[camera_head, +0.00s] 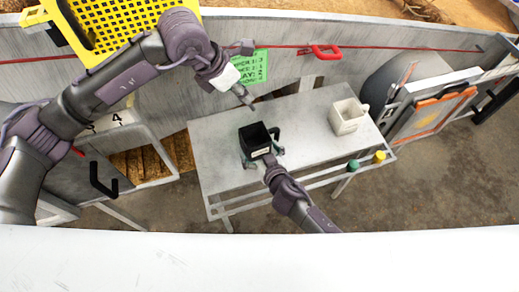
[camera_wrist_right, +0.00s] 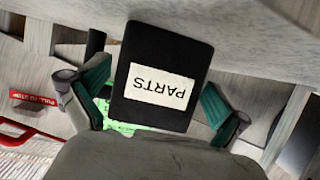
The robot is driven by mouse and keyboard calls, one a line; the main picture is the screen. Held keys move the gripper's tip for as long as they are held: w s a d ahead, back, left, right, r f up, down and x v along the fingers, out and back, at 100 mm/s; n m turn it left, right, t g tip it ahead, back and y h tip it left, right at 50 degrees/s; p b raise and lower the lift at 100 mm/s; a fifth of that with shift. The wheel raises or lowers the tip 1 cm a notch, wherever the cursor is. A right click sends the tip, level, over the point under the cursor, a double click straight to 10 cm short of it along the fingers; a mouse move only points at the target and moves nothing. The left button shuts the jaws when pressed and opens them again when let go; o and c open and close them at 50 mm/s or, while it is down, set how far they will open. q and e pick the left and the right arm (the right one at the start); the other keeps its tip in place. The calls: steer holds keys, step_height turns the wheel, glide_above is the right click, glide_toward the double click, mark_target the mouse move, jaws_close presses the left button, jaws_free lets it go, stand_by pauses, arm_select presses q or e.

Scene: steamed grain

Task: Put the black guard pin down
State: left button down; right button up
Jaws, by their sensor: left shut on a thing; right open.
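My left gripper (camera_head: 247,97) hangs above the back of the grey table (camera_head: 215,150), pointing down and right. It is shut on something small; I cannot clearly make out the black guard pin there. A black bin (camera_head: 254,138) stands on the table below and right of it; it also shows in the right wrist view (camera_wrist_right: 128,90) with a white PARTS label. My right gripper (camera_head: 262,158) is open at the near side of the bin. Its green fingers show on both sides of the bin in the right wrist view (camera_wrist_right: 160,100).
A white container with a handle (camera_head: 346,118) stands at the table's right. A green button (camera_head: 353,165) and a yellow button (camera_head: 379,157) sit on the front rail. A red handle (camera_head: 326,52) and green sign (camera_head: 252,68) are behind. The table's left part is bare.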

steer(key=c, duration=1)
arm_select(q)
steer(key=shift+d+f, duration=0.1)
step_height(320, 180, down, 17)
steer(key=s+d+g+y, duration=0.1)
steer(key=d+g+y, duration=0.1)
steer(key=y, duration=0.1)
steer(key=shift+s+d, duration=0.15)
steer(key=shift+d, duration=0.2)
